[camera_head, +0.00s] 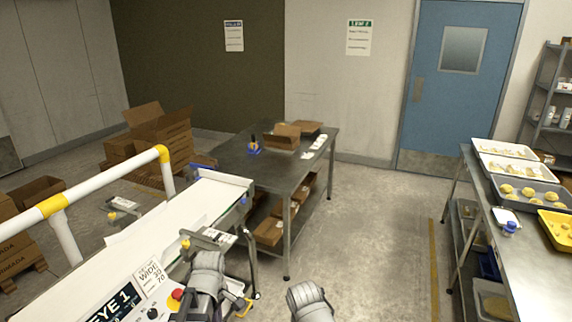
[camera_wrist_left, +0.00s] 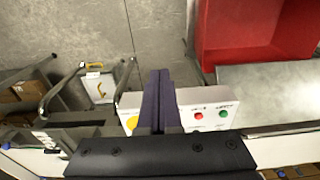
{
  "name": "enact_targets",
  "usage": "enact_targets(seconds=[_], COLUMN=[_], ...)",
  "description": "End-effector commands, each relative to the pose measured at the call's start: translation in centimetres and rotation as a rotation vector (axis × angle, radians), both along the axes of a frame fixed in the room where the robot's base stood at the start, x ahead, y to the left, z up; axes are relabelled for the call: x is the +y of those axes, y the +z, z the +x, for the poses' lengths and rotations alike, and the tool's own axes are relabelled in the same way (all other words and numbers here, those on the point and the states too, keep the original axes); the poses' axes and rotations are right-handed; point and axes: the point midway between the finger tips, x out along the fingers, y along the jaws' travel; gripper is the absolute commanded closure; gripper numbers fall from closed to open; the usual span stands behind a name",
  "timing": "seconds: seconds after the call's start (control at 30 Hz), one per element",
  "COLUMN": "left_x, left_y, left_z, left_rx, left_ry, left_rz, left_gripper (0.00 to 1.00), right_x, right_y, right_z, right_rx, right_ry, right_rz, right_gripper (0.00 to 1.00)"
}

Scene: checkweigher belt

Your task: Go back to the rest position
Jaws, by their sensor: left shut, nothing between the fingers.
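My left gripper (camera_wrist_left: 157,102) shows in the left wrist view, its two dark fingers together with nothing between them. Behind the fingers is a white control box (camera_wrist_left: 216,112) with a red and a green button; the fingers hide part of it. I cannot tell whether they touch it. In the head view, grey links of my arms show at the bottom edge, the left one beside the white belt (camera_head: 175,222). Neither gripper's fingertips can be made out there.
A red bin (camera_wrist_left: 228,28) is at the upper right of the wrist view. A yellow-white rail (camera_head: 110,185) borders the belt. A steel table (camera_head: 240,165) stands ahead, and a counter with trays (camera_head: 515,285) is at right. Floor between them is clear.

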Motion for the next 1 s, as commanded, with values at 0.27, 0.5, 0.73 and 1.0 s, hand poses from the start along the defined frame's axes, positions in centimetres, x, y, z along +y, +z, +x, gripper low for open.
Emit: enact_targets(seconds=[0.27,0.5,0.73,1.0], left_x=[-7.3,-11.4,-12.8,-13.0], left_y=[-1.4,-2.1,-2.3,-2.3], left_z=[-4.7,-8.2,-9.7,-9.7], left_rx=[0.07,0.125,0.153,0.155], left_ry=[-0.731,-1.251,-1.479,-1.502], left_rz=[0.027,0.041,0.044,0.044], left_gripper=[1.0,1.0,1.0,1.0], right_x=[0.0,0.0,0.0,0.0], right_y=[-1.4,-2.1,-2.4,-2.4], right_z=[0.0,0.0,0.0,0.0], right_rx=[0.0,0.0,0.0,0.0], right_ry=[0.0,0.0,0.0,0.0], right_rz=[0.0,0.0,0.0,0.0], right_gripper=[1.0,1.0,1.0,1.0])
